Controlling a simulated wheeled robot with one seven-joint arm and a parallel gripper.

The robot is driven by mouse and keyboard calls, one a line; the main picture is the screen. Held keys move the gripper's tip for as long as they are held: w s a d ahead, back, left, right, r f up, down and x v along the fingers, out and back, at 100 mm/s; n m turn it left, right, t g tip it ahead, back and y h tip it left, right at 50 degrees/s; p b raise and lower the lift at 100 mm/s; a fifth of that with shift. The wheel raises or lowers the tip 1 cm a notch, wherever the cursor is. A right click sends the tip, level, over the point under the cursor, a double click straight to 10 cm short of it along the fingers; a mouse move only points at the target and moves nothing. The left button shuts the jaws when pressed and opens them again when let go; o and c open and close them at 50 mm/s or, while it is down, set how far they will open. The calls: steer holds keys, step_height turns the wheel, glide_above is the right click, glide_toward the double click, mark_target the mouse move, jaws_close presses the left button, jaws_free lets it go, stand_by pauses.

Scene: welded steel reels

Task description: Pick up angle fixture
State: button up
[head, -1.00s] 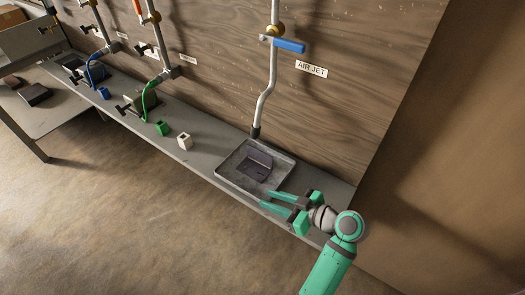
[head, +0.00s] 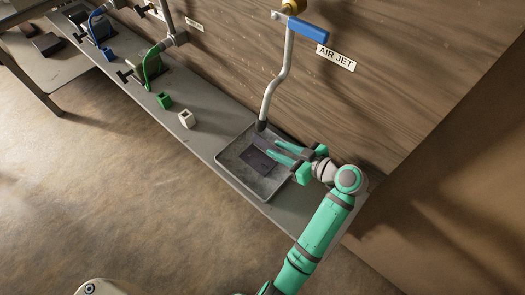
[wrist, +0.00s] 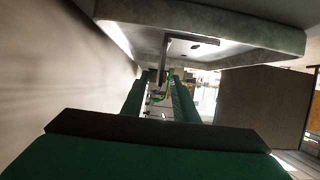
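The angle fixture, a dark L-shaped metal piece (head: 255,162), lies in a shallow grey metal tray (head: 226,162) under the air jet pipe. My gripper (head: 271,148) reaches over the tray from the right, with its two green fingers apart and their tips at the fixture. The fingers partly hide the fixture's upright plate in the head view. In the wrist view the fixture (wrist: 190,42) shows near the top, in front of the tray's rim (wrist: 255,38). Its thin upright plate appears roughly in line with the gap between the fingers (wrist: 158,85). I cannot tell whether they touch it.
The air jet pipe (head: 272,95) with its blue handle (head: 307,29) comes down close behind the fingers. A white block (head: 187,119) and a green block (head: 163,100) stand on the bench to the left. The wooden back panel (head: 385,75) bounds the far side.

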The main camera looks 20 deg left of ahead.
mark_target(266, 144)
steer(key=shift+x, duration=1)
steer(key=x, duration=0.4)
steer(key=shift+a+r, duration=0.15)
steer(key=shift+r, duration=0.05)
jaws_close()
steer(key=shift+w+r, duration=0.1)
stand_by(0.4)
